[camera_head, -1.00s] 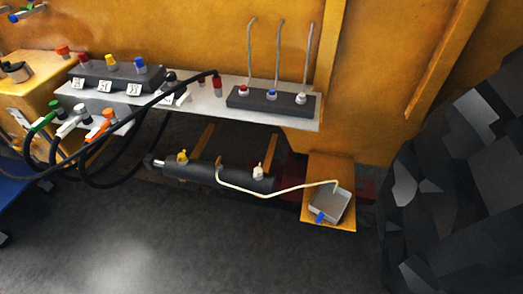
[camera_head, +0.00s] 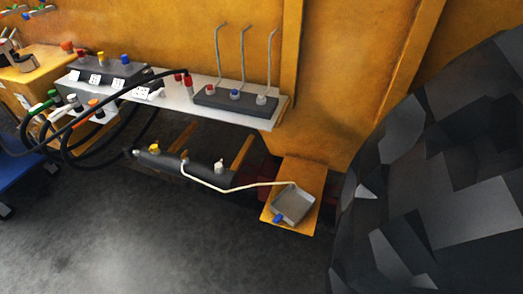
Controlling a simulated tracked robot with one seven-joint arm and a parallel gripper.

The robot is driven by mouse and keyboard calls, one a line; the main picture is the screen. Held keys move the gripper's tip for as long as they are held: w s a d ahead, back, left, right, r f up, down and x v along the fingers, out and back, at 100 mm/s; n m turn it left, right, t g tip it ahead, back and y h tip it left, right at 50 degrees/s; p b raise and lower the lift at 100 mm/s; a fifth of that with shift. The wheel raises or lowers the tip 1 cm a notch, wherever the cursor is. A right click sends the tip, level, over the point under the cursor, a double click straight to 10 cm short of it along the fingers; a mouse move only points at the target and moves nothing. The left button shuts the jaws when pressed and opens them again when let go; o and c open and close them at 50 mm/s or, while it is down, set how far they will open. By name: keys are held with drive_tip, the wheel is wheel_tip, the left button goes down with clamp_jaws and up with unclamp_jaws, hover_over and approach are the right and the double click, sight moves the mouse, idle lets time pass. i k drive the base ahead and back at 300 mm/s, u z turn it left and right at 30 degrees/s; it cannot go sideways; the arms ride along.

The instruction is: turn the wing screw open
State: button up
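A dark cylinder (camera_head: 200,175) lies low beneath the grey shelf. A small yellow fitting (camera_head: 154,149) sits on its left part and a small white fitting (camera_head: 219,166) on its right part. Either could be the wing screw; they are too small to tell which, or how far it is turned. A cream hose (camera_head: 235,189) runs from the cylinder's top to a grey tray (camera_head: 294,207) with a blue piece (camera_head: 278,218) at its front corner. I cannot make out my gripper in this view.
The grey shelf (camera_head: 172,104) above carries a dark block (camera_head: 235,101) with three upright rods, and labelled connectors with black cables (camera_head: 85,163). The tray stands on a yellow ledge (camera_head: 305,170). A dark faceted mass (camera_head: 440,180) fills the right. The grey floor (camera_head: 150,240) in front is clear.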

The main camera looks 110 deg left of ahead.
sight(184, 156)
drive_tip(key=z, duration=0.05)
drive_tip(key=i, duration=0.5)
drive_tip(key=u, duration=4.25)
drive_tip(key=i, duration=1)
drive_tip(key=z, duration=0.15)
drive_tip(key=k, duration=0.6)
drive_tip(key=u, duration=0.05)
